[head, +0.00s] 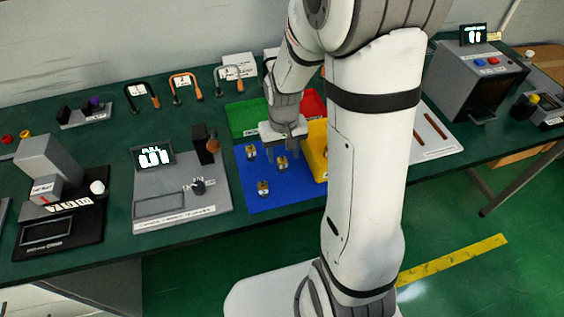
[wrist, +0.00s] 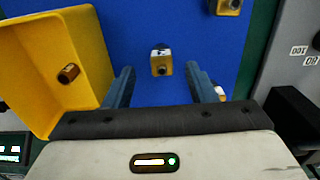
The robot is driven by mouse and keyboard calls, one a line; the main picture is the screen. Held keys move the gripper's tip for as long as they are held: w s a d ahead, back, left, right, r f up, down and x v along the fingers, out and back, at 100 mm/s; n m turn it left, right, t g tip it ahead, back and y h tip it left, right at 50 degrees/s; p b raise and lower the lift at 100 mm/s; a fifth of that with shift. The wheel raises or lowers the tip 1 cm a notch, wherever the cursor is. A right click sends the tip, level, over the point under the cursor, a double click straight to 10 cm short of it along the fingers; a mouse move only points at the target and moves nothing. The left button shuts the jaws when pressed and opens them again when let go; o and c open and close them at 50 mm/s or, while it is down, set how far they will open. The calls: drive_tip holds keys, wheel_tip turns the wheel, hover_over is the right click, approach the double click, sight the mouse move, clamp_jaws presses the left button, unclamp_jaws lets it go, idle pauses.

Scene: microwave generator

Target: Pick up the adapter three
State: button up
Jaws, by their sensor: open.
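Several small brass-and-silver adapters stand on a blue mat (head: 290,190). In the head view one adapter (head: 282,162) is just under my gripper (head: 284,151); another (head: 251,150) is to its left and a third (head: 262,188) nearer the front. In the wrist view my gripper (wrist: 160,72) is open and empty, with an adapter (wrist: 161,62) centred between its fingertips and apart from them. Another adapter (wrist: 228,6) is at the top right, and one (wrist: 219,93) is partly hidden by the right finger. I cannot read which is adapter three.
A yellow bin (wrist: 28,50) beside the mat holds another adapter (wrist: 69,73). Green (head: 246,115) and red (head: 313,106) bins stand behind. A grey device (head: 180,190) with a screen is left of the mat. My arm hides part of the table.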

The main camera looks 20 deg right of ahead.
sight(282, 157)
wheel_tip(282, 157, down, 4)
drive_tip(key=shift+w+a+f, duration=0.1)
clamp_jaws()
idle(0.6)
